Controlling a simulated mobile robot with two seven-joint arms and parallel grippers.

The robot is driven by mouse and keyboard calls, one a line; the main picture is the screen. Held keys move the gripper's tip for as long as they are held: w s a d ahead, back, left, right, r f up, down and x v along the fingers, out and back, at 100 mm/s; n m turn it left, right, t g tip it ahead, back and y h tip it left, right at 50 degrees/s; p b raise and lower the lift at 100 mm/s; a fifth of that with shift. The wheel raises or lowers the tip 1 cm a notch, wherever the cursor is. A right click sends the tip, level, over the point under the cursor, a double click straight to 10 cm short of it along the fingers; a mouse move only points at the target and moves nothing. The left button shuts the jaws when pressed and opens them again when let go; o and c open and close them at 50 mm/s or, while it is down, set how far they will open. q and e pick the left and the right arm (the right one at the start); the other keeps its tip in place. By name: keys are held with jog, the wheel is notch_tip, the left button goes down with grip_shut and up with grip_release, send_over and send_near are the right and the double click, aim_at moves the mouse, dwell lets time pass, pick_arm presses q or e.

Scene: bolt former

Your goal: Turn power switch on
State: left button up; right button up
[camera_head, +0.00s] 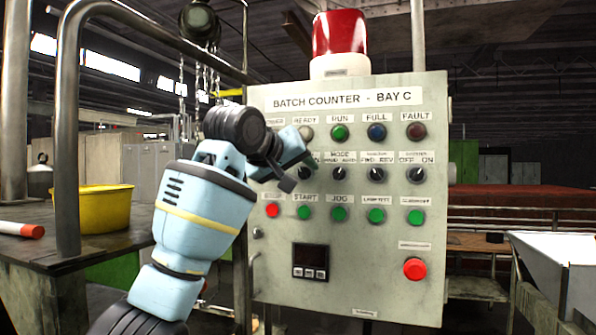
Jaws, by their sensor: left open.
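The grey control panel (348,240), titled "BATCH COUNTER - BAY C", stands upright at the centre. Its row of black rotary switches includes a mode switch (340,174) and an off/on switch (416,175) at the right end. The left end of that row, below the partly covered "POWER" lamp label (275,122), is hidden by my left arm. No power switch shows clearly. My left gripper (300,168) is open in front of this left end, its fingers pointing at the panel. I cannot tell whether it touches anything. My right gripper is not in view.
A red beacon (339,35) tops the panel. Below the switches are a red button (272,210), several green buttons, a small display (310,261) and a large red button (414,268). A yellow bucket (92,208) stands on the left table, beside a metal pipe frame (67,130).

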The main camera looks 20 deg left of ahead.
pick_arm(q)
jog(key=shift+w, duration=0.25)
jog(key=c, duration=1)
jog(key=shift+d, duration=0.1)
jog(key=m+y, duration=0.2)
jog(key=m, duration=0.1)
jog(key=shift+d+m+y, duration=0.15)
jog(key=shift+m+y, duration=0.15)
jog(key=shift+m, duration=0.1)
jog(key=m+y, duration=0.3)
jog(key=m, duration=0.1)
jog(key=shift+d, duration=0.2)
